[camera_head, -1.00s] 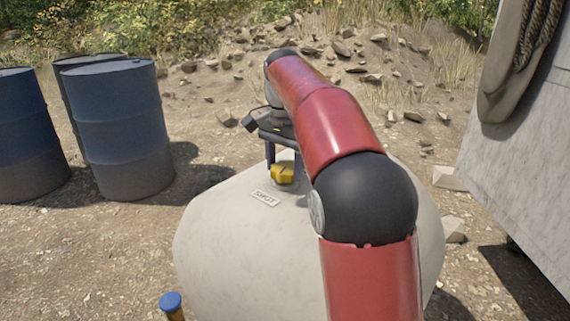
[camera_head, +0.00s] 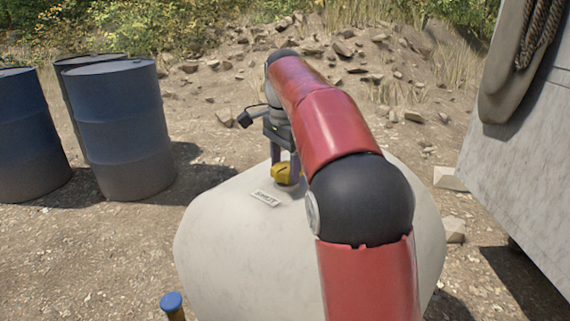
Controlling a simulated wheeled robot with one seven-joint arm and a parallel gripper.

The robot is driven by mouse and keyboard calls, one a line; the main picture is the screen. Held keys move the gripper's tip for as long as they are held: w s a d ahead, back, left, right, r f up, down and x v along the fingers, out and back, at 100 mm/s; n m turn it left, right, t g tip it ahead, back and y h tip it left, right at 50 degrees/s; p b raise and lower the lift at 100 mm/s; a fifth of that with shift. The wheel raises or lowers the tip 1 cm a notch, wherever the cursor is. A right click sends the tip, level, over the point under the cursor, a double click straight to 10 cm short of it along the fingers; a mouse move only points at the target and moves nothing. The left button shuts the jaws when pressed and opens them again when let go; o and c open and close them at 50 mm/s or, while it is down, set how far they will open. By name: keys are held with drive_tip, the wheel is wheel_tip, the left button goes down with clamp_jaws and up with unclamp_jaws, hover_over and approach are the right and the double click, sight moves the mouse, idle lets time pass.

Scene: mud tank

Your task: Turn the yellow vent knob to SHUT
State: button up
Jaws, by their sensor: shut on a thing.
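The yellow vent knob (camera_head: 283,174) sits on top of the pale rounded tank (camera_head: 230,245), partly hidden by my gripper. A small label plate (camera_head: 265,198) lies on the tank in front of the knob; its lettering is too small to read surely. My gripper (camera_head: 284,170) points down over the knob, with one finger on its left and one on its right. It is shut on the knob. My red and black arm covers the right part of the tank. A dark slot or mark shows on the knob.
Several blue drums (camera_head: 120,130) stand at the left. A blue-capped post (camera_head: 172,304) rises at the front. A grey wall (camera_head: 520,170) with hanging rope (camera_head: 538,35) stands at the right. Rocks (camera_head: 342,48) cover the bank behind.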

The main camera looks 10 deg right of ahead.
sight(285, 168)
drive_tip(key=o, duration=1)
drive_tip(key=shift+c, duration=0.2)
drive_tip(key=shift+r, duration=0.15)
wheel_tip(285, 168, up, 7)
drive_tip(key=shift+r, duration=0.3)
